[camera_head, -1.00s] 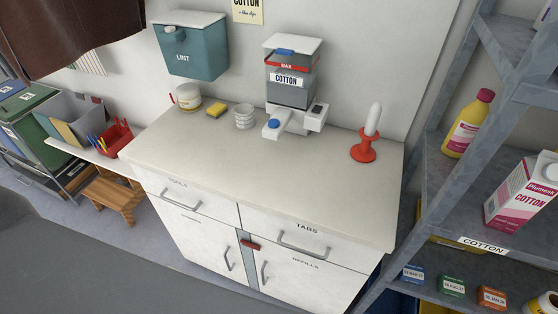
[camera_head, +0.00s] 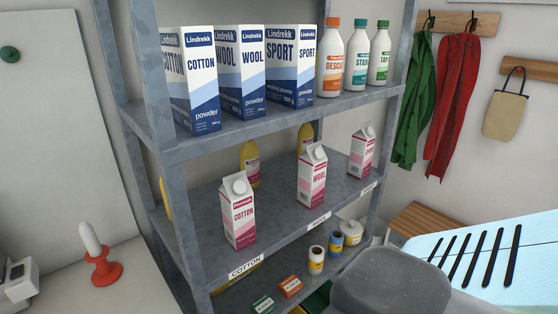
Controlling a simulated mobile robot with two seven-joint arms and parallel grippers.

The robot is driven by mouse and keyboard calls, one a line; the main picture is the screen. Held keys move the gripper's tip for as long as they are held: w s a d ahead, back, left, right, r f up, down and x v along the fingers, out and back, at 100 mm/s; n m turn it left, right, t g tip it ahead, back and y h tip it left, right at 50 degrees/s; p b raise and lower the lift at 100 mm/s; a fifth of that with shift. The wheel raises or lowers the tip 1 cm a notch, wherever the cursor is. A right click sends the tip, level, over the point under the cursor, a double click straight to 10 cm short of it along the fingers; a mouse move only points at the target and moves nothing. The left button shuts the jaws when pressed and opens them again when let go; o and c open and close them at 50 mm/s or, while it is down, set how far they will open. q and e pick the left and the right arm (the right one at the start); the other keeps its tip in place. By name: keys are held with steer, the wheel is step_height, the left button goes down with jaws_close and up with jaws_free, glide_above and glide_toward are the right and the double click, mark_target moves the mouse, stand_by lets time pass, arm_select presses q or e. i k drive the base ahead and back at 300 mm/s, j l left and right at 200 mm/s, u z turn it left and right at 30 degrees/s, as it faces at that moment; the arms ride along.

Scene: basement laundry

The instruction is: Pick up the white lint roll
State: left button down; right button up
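A white roll (camera_head: 90,238) with a rounded top stands upright on a red holder (camera_head: 102,268) on the white counter (camera_head: 65,295) at the lower left. Several small cylinders are on the lowest shelf: a yellow and white one (camera_head: 316,260), a blue-banded one (camera_head: 336,244) and a larger white one (camera_head: 352,232). I cannot tell whether any of these is a lint roll. Neither of my grippers is in view.
A grey metal shelf rack (camera_head: 180,150) fills the middle, holding powder boxes (camera_head: 240,75), bottles (camera_head: 355,55) and pink-white cartons (camera_head: 312,175). A light blue slotted surface (camera_head: 490,245) and a grey rounded object (camera_head: 390,285) are at the lower right. Cloths (camera_head: 452,105) hang behind.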

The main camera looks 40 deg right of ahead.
mark_target(316, 253)
steer(key=k+l+z, duration=0.15)
steer(key=z, duration=1.5)
steer(key=i+l+u, duration=0.1)
steer(key=i+l, duration=0.3)
steer(key=l, duration=0.25)
steer(key=i+l+u, duration=0.15)
steer(key=i+l, duration=0.2)
steer(key=l, duration=0.3)
steer(key=i+u, duration=0.1)
steer(key=i, duration=0.5)
